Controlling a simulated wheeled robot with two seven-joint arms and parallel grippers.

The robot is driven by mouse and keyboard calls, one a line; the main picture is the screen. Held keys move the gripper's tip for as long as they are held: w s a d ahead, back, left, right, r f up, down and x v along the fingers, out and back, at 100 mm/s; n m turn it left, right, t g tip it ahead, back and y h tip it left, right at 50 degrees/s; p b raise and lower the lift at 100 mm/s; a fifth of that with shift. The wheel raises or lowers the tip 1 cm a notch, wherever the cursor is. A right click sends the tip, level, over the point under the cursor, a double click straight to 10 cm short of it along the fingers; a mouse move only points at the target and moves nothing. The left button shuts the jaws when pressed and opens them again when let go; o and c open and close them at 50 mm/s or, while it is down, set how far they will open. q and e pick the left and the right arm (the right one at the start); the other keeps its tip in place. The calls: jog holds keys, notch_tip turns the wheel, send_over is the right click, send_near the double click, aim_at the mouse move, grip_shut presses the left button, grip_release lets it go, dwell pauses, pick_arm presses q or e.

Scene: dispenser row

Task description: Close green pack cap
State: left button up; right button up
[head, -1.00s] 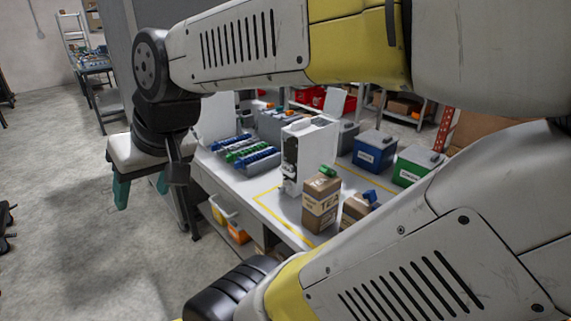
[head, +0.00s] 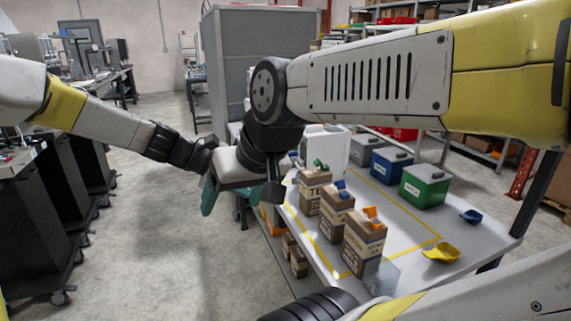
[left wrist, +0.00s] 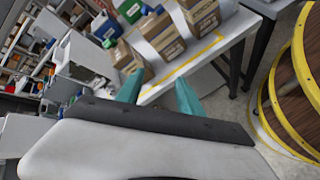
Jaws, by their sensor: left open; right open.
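The green pack (head: 313,187) is a brown carton at the far end of a row of three on the white table. Its small green cap (head: 319,164) is on top; I cannot tell whether it is raised or shut. The carton also shows in the left wrist view (left wrist: 128,58), just beyond my left gripper (left wrist: 158,95), whose teal fingers are apart with nothing between them. In the head view the left gripper is hidden behind the right one. My right gripper (head: 240,197) is open and empty, left of the cartons at the table's edge.
A blue-capped carton (head: 336,218) and an orange-capped carton (head: 363,243) stand nearer. A yellow scoop (head: 441,253) and a blue scoop (head: 471,217) lie on the right.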

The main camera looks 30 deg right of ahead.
pick_arm(q)
jog(key=w+d+f+n+g+h, duration=0.1)
jog(key=w+d+n+h, duration=0.3)
jog(key=d, duration=0.5)
jog(key=n+t+h, duration=0.1)
jog(key=n+h, duration=0.2)
jog(key=n, duration=0.3)
send_near(315, 163)
jog(key=d, duration=0.9)
jog(key=shift+s, duration=0.3)
grip_shut()
